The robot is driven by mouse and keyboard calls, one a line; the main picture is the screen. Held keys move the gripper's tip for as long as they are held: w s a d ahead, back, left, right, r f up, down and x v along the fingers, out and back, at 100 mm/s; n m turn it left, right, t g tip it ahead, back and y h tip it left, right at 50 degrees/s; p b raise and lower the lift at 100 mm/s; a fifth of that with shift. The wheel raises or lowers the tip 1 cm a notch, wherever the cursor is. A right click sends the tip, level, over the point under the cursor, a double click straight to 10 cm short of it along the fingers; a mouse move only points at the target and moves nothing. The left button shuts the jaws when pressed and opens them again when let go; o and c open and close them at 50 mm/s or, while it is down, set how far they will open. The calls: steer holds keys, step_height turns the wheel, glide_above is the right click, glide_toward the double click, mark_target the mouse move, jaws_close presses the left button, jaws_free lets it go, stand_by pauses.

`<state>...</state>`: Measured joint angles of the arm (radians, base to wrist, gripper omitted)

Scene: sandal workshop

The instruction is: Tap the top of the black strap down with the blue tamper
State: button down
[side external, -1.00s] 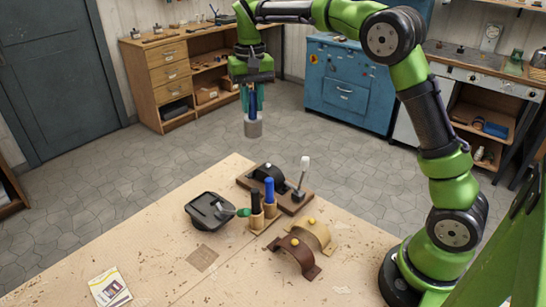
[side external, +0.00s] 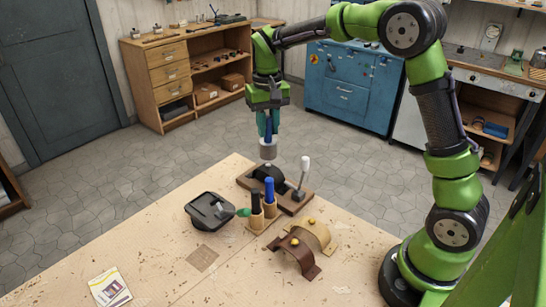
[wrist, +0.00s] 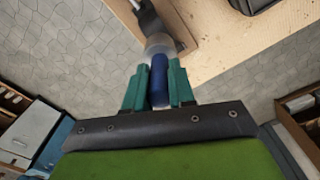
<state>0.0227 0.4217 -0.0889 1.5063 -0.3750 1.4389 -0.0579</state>
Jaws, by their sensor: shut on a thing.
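My gripper (side external: 268,122) is shut on the blue tamper, with its blue handle (side external: 268,132) between the teal fingers and its grey head (side external: 268,151) pointing down. In the side view the tamper hangs above the black strap (side external: 268,176), which arches over a brown wooden board (side external: 294,202) at the table's far corner. I cannot tell the exact gap between head and strap. In the wrist view the blue handle (wrist: 159,80) is between the fingers, and the pale, blurred head (wrist: 160,47) covers part of the black strap (wrist: 150,22).
A white-tipped lever (side external: 304,172) stands on the board, right of the strap. Nearby are a holder (side external: 257,222) with black and blue handles, a black tray (side external: 208,210), and brown (side external: 297,256) and tan (side external: 318,236) straps. The table's front left is mostly clear.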

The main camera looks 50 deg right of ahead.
mark_target(268, 116)
stand_by(0.5)
stand_by(1.4)
step_height(268, 116, down, 4)
steer(key=shift+r, duration=2.05)
steer(key=shift+r, duration=2.05)
